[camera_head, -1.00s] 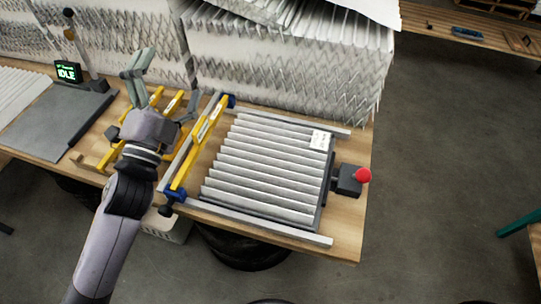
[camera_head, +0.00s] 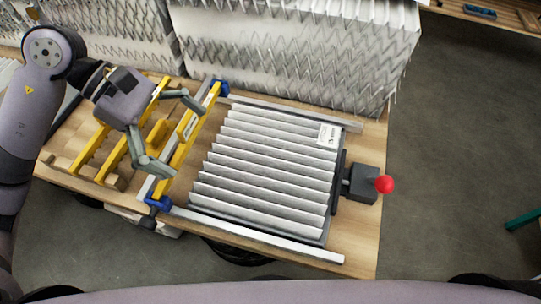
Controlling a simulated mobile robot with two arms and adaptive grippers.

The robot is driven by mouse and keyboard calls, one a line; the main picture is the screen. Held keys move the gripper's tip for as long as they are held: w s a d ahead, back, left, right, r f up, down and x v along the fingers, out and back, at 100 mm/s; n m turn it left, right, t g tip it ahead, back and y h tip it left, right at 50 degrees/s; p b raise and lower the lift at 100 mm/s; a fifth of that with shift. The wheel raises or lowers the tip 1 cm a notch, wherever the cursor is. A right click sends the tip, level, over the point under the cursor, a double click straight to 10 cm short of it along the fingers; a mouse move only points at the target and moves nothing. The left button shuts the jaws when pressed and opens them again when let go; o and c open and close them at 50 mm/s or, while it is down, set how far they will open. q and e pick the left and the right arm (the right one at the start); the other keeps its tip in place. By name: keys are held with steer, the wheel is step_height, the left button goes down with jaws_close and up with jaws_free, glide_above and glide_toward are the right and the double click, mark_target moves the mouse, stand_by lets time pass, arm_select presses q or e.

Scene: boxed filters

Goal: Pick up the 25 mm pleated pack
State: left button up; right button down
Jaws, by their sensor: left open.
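The pleated pack (camera_head: 262,168) lies flat on the wooden table, grey-white with ridged folds and a small white label near its upper right corner. It sits between two metal rails, the far rail (camera_head: 300,113) and the near rail (camera_head: 255,236). My left gripper (camera_head: 178,133) is open and to the left of the pack, over a yellow bar (camera_head: 187,133) with blue ends. Its two fingers are spread towards the pack and hold nothing. The gripper is apart from the pack. My right gripper is not in view.
A red-knobbed clamp (camera_head: 363,184) stands at the pack's right edge. Yellow frame pieces (camera_head: 92,150) lie on the table at left. A tall stack of pleated sheets (camera_head: 290,45) stands behind the pack. Floor lies open to the right.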

arm_select(q)
steer(key=p, duration=0.4)
glide_toward(259, 191)
steer(key=x, duration=0.3)
steer(key=shift+s+d, duration=0.2)
steer(key=shift+s, duration=0.05)
steer(key=shift+s+d+f+p, duration=0.1)
steer(key=shift+d+f+p, duration=0.2)
steer(key=shift+d+p, duration=0.1)
steer(key=p+x, duration=0.2)
steer(key=x, duration=0.1)
steer(key=shift+d+f, duration=0.1)
steer(key=shift+f, duration=0.2)
steer(key=shift+d+f, duration=0.3)
steer(key=shift+f, duration=0.1)
steer(key=shift+a, duration=0.1)
steer(key=shift+c, duration=1.3)
steer(key=c, duration=0.5)
